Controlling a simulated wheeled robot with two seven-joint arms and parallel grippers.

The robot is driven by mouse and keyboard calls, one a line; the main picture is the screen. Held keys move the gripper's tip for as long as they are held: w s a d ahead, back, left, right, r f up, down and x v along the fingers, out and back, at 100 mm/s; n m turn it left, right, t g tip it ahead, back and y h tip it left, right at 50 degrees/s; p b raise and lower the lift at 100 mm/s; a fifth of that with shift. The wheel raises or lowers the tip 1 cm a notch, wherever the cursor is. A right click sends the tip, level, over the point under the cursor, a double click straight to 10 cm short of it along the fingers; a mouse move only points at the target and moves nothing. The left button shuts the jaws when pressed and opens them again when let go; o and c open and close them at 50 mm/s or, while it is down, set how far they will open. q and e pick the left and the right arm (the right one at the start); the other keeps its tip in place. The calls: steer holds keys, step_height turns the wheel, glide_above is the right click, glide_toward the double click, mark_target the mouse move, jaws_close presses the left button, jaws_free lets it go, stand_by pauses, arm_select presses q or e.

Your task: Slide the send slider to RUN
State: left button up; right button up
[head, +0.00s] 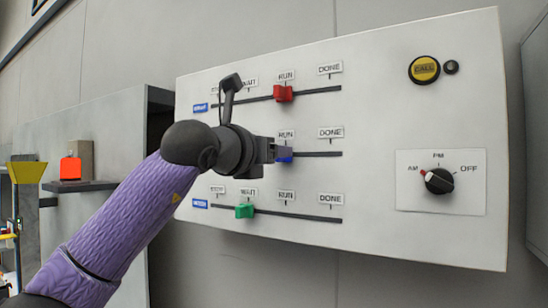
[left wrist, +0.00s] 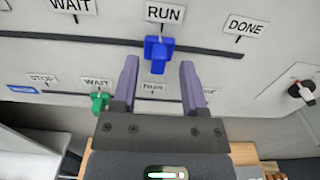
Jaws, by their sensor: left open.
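A white panel (head: 365,120) on the wall carries three horizontal sliders with STOP, WAIT, RUN and DONE tags. The middle slider's blue knob (head: 285,159) is at its RUN tag; it also shows in the left wrist view (left wrist: 158,52). The top slider's red knob (head: 283,93) is at RUN. The bottom slider's green knob (head: 244,211) is at WAIT. The small blue name labels are too small to read surely, and the middle one is hidden. My left gripper (head: 282,150) is open, its two fingers on either side of the blue knob; I cannot tell whether they touch it.
Right of the sliders are a yellow CALL button (head: 424,69) and a black rotary knob (head: 438,181) with AM, PM and OFF marks. A grey cabinet edge (head: 537,130) stands at the far right. My left arm covers the left part of the middle slider.

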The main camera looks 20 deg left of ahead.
arm_select(q)
steer(key=b+v, duration=0.4)
steer(key=v, duration=0.4)
steer(key=shift+s, duration=0.35)
steer(key=shift+a, duration=0.15)
